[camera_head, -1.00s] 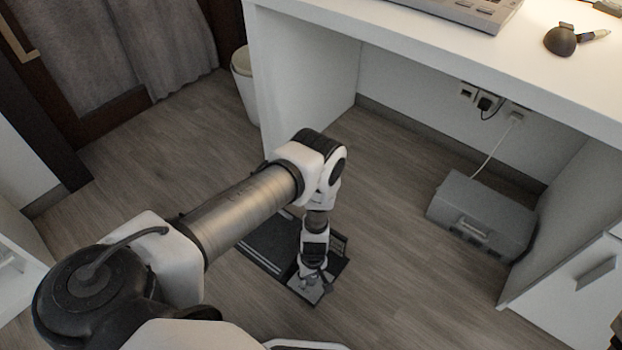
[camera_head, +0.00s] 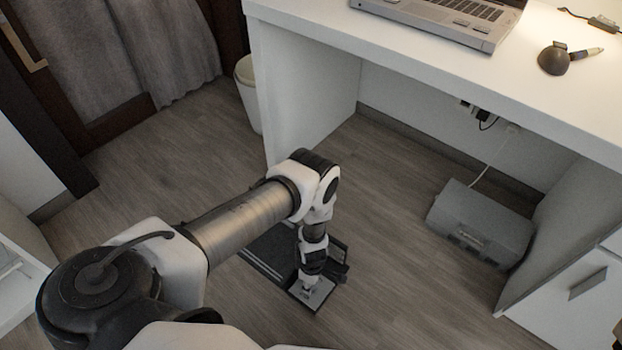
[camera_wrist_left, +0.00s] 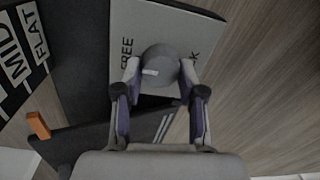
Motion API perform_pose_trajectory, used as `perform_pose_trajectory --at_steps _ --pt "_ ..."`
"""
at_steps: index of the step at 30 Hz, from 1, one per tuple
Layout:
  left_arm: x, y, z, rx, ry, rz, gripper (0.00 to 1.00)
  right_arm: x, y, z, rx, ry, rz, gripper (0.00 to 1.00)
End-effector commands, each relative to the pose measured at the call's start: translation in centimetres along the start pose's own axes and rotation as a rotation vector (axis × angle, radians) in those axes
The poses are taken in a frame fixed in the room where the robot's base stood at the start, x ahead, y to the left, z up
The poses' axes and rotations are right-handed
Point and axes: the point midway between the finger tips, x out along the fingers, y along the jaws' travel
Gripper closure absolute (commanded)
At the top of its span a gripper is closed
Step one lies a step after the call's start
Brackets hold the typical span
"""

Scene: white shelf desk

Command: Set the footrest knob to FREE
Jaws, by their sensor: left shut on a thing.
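The footrest (camera_head: 262,252) is a dark ridged board on the floor with a light grey panel (camera_head: 322,294) at its near right corner. In the left wrist view a round grey knob (camera_wrist_left: 164,58) sits on this panel (camera_wrist_left: 135,22), between the word FREE on the left and a partly hidden word ending in K on the right. A short white mark on the knob lies on its left side, toward FREE. My left gripper (camera_wrist_left: 160,72) is shut on the knob, one finger on each side. In the head view the left gripper (camera_head: 309,285) points down at the panel.
An orange piece (camera_wrist_left: 38,125) stands beside MID and FLAT labels on the footrest. A grey case (camera_head: 480,225) lies under the white desk (camera_head: 440,70). A white bin (camera_head: 247,95) stands by the desk's left side panel. Open floor surrounds the footrest.

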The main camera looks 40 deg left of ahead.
Motion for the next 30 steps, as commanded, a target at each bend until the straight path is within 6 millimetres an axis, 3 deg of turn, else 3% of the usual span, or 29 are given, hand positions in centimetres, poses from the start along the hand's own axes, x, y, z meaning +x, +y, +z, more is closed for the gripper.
perform_pose_trajectory --at_steps 14,15,16,17,26,30 --pt "0.0 0.0 0.0 -0.018 -0.001 0.001 0.95 0.0 0.0 0.0 0.000 0.000 0.000 0.60" --pt "0.0 0.0 0.0 -0.017 -0.001 0.001 0.50 0.0 0.0 0.0 0.000 0.000 0.000 0.60" --pt "0.0 0.0 0.0 -0.017 -0.001 0.001 0.39 0.0 0.0 0.0 0.000 0.000 0.000 0.60" --pt "0.0 0.0 0.0 -0.017 -0.001 0.001 0.35 0.0 0.0 0.0 0.000 0.000 0.000 0.60" --pt "0.1 0.0 0.0 -0.008 -0.001 0.000 0.35 0.0 0.0 0.0 0.000 0.000 0.000 0.60" --pt "0.3 0.1 0.1 0.127 0.006 0.001 0.35 0.9 0.0 0.0 0.000 0.000 0.000 0.60"
